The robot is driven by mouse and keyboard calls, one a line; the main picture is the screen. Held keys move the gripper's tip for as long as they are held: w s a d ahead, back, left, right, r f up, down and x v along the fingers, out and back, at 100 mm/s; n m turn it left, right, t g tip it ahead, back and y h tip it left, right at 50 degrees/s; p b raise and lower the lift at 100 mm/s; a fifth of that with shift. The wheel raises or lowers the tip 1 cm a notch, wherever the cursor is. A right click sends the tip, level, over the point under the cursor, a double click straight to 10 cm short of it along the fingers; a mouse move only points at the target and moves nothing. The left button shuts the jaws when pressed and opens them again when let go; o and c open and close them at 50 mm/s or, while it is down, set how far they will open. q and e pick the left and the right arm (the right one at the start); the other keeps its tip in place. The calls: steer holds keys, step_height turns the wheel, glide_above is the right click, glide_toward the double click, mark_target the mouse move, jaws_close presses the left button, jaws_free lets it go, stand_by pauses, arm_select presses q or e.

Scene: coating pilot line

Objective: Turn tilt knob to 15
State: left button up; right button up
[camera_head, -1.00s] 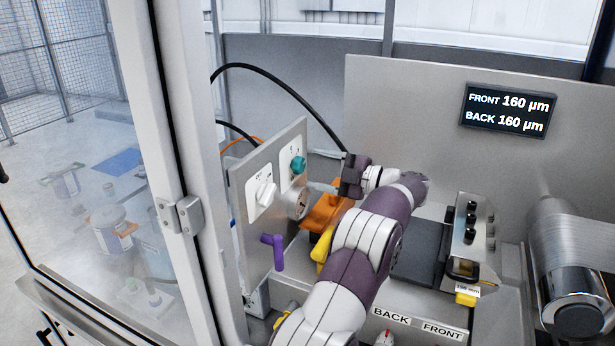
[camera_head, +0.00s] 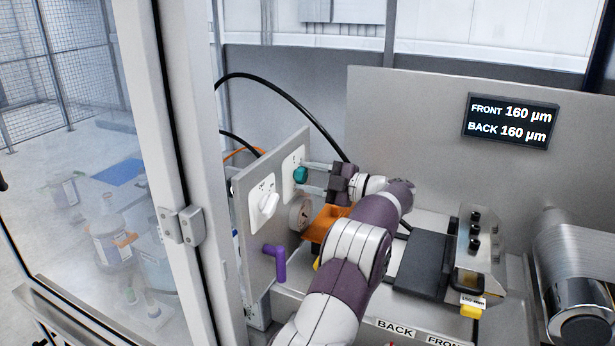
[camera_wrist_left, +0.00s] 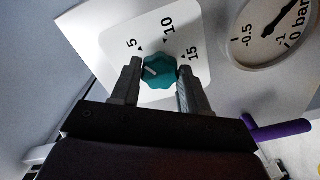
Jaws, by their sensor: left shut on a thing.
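The teal tilt knob (camera_head: 301,175) sits on a white plate on the upright grey panel. In the left wrist view the knob (camera_wrist_left: 160,72) shows close up, with 5, 10 and 15 printed around it. Its white mark lies on the left side of its face, nearer the 5 than the 15. My left gripper (camera_wrist_left: 161,84) has one finger on each side of the knob and is shut on it. In the head view my left gripper (camera_head: 312,178) reaches the knob from the right. My right gripper is not in view.
A white knob (camera_head: 268,205) is left of the teal one on the same panel. A gauge (camera_head: 300,213) and a purple handle (camera_head: 275,261) are below. An orange part (camera_head: 326,226) lies under my wrist. A display (camera_head: 510,121) reads FRONT and BACK 160 µm.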

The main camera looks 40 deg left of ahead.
arm_select(q)
steer(key=shift+r, duration=0.1)
steer(key=shift+r+m+p, duration=0.2)
steer(key=shift+m+p, duration=0.1)
steer(key=shift+p, duration=0.45)
steer(key=m+p, duration=0.3)
steer(key=p, duration=0.1)
steer(key=shift+a+p, duration=0.1)
steer(key=shift+p, duration=0.2)
steer(key=m, duration=0.4)
steer(key=shift+f+m, duration=0.15)
steer(key=shift+m, duration=0.95)
